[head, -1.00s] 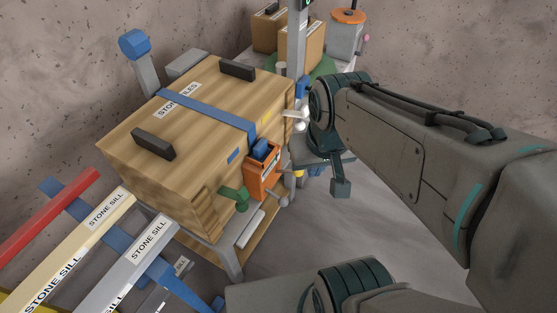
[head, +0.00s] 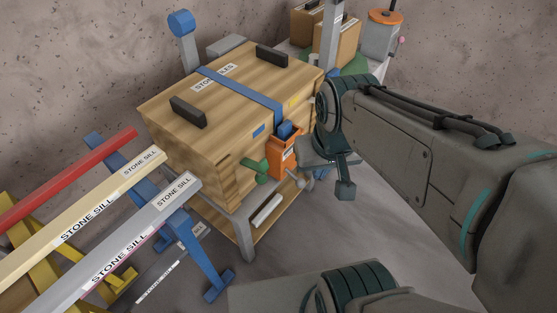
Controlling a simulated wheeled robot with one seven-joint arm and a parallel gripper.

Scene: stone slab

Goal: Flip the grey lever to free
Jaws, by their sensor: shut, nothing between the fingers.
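A grey lever (head: 307,183) sits low on the near side of the wooden crate (head: 215,140), just right of an orange box (head: 283,158) with a blue top. It is small here, so I cannot tell which way its handle is set. A green lever (head: 255,169) sticks out on the orange box's left. My gripper (head: 346,189) hangs dark below my wrist, right of the grey lever and apart from it in the picture. Its fingers are together with nothing between them.
Stone sill bars (head: 125,230) and a red bar (head: 70,180) lie on blue and yellow trestles at the left. A table at the back right holds boxes (head: 335,42) and an orange-topped canister (head: 382,35). The floor right of the crate is clear.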

